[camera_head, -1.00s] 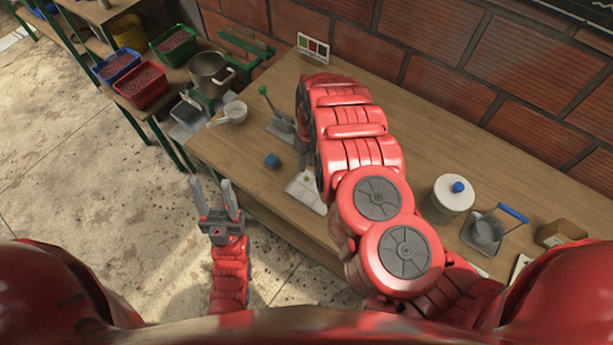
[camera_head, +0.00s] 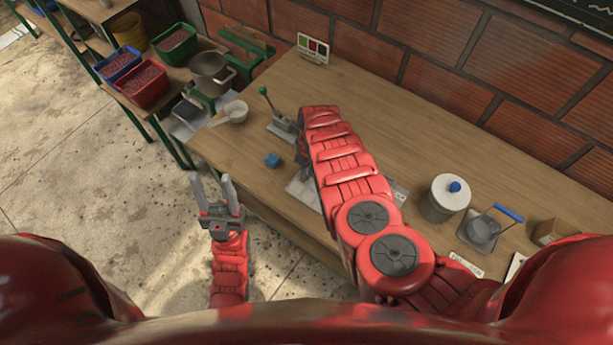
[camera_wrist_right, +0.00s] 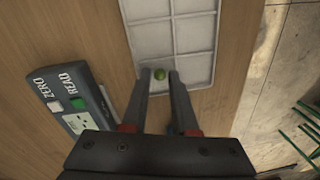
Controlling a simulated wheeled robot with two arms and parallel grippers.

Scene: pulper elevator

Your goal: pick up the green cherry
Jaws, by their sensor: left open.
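The green cherry (camera_wrist_right: 159,74) is small and round and lies on the white gridded tray (camera_wrist_right: 205,48), near the tray's edge, in the right wrist view. My right gripper (camera_wrist_right: 160,73) points down at it, open, with the cherry showing between the two fingertips. A gap shows between the fingers; I cannot tell whether either touches the cherry. In the head view my right arm hides the right gripper and the cherry, and most of the tray (camera_head: 300,190). My left gripper (camera_head: 210,190) is open and empty, left of the table's front edge.
A grey device with ZERO and READ labels (camera_wrist_right: 75,105) lies beside the tray. On the table (camera_head: 420,150) are a blue cube (camera_head: 272,160), a green-knobbed lever device (camera_head: 281,122), a white scoop (camera_head: 235,111) and a white-lidded jar (camera_head: 446,198). Crates and a pot (camera_head: 212,72) stand at left.

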